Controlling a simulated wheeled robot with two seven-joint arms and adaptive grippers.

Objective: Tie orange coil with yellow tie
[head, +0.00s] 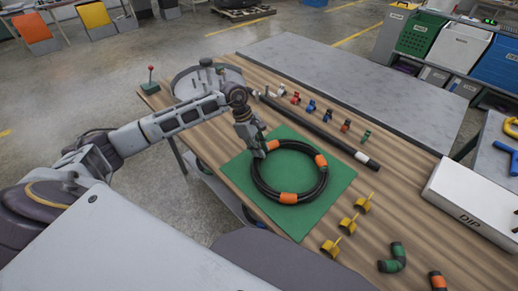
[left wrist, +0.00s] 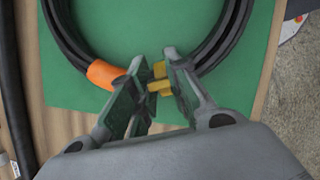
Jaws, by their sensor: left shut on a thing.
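The coil (head: 287,197) is a black hose wound in several loops with orange bands, lying flat on a green mat (head: 332,197). It also shows in the left wrist view (left wrist: 72,42), with one orange band (left wrist: 104,74) left of the fingers. My left gripper (head: 258,147) is at the coil's far left part, pointing down. In the left wrist view its fingers (left wrist: 158,80) are shut on a yellow tie (left wrist: 159,77) at the coil. The fingers hide part of the hose, so I cannot tell whether the tie goes around it. My right gripper is not in view.
Three yellow ties (head: 348,224) lie right of the mat. Green and orange-banded fittings (head: 393,258) lie near the front. A long black tube (head: 318,131) and several small coloured parts lie behind the mat. A white DIP box (head: 475,205) stands at right.

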